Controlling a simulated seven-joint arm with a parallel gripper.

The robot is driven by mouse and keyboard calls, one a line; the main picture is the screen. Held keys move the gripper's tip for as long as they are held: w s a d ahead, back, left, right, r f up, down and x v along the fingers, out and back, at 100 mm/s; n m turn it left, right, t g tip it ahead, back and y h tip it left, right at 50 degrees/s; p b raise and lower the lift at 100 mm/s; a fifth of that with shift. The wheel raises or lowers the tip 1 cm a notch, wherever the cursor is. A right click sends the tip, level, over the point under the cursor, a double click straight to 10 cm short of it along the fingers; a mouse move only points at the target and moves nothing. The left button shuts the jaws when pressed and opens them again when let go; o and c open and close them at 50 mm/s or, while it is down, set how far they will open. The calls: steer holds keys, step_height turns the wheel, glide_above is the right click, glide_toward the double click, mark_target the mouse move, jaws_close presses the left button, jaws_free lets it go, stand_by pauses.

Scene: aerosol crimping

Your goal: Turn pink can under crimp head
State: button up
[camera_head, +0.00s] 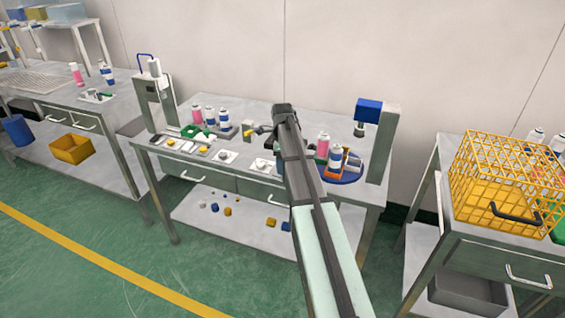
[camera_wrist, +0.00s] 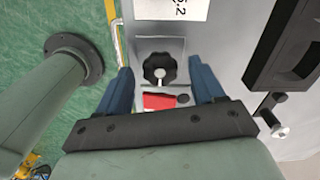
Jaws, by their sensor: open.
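In the head view a pink can (camera_head: 322,148) with a pale top stands on a round blue plate (camera_head: 338,179) right of my arm. The crimp head looks to be the blue block (camera_head: 368,109) on the grey column beyond it. My gripper (camera_head: 254,130) is left of the pink can, apart from it, and small in this view. In the wrist view my gripper (camera_wrist: 163,82) is open, with a black star-shaped knob (camera_wrist: 159,70) between its blue fingers. I cannot tell whether they touch the knob. The wrist view does not show the can.
A white-and-blue can (camera_head: 336,159) and an orange piece (camera_head: 333,173) are beside the pink can. Several other cans (camera_head: 210,117) stand left of my arm, near small trays (camera_head: 227,157). A yellow wire basket (camera_head: 505,180) is on the right table. A red piece (camera_wrist: 158,101) lies near the knob.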

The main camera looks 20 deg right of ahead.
steer(key=shift+f, duration=0.1)
steer(key=shift+c, duration=0.3)
steer(key=c, duration=1)
